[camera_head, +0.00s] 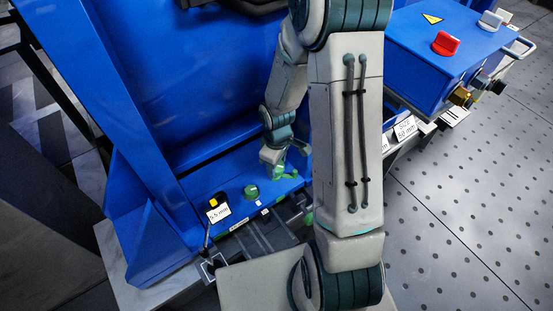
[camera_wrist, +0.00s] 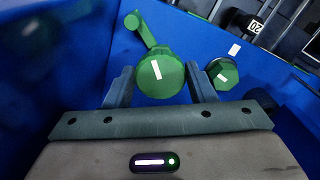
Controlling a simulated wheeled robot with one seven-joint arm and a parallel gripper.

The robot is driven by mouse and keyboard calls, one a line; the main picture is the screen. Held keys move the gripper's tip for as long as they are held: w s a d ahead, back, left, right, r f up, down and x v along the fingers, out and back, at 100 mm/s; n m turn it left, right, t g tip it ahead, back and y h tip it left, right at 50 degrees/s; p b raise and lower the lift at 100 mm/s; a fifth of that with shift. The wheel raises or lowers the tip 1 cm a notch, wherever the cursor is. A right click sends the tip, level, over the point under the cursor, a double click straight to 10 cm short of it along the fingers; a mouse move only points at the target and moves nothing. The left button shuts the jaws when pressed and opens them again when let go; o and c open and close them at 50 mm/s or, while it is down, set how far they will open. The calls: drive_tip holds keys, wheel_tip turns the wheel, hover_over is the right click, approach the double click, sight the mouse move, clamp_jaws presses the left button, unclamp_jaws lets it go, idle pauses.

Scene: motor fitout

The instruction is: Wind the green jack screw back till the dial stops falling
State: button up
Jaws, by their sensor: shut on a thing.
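My gripper (camera_wrist: 161,84) has its two fingers on either side of a round green screw head (camera_wrist: 157,79) and is shut on it. The head has a white stripe and a green crank arm ending in a small round knob. I take it for the green jack screw. A second green knob (camera_wrist: 222,74) with a white mark stands just right of the fingers. In the head view my gripper (camera_head: 272,162) reaches down to the blue base, and the screw is mostly hidden. The second knob (camera_head: 251,192) shows there too. A small readout (camera_head: 218,212) with a yellow top seems to read 5.5 mm.
A tall blue frame (camera_head: 140,120) rises at the left and behind my gripper. A blue box (camera_head: 450,50) with a red knob (camera_head: 445,43) and a grey knob (camera_head: 490,20) stands at the right. A label (camera_head: 405,128) below it reads 20 mm. The dotted floor at right is clear.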

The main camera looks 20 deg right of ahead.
drive_tip(key=shift+r+n+p, duration=0.15)
drive_tip(key=shift+n+p, duration=0.45)
drive_tip(key=shift+n, duration=0.5)
drive_tip(key=shift+w, duration=0.1)
drive_tip(key=o, duration=1)
wheel_tip(320, 180, up, 8)
drive_tip(key=p, duration=0.3)
drive_tip(key=shift+f, duration=0.25)
idle(0.5)
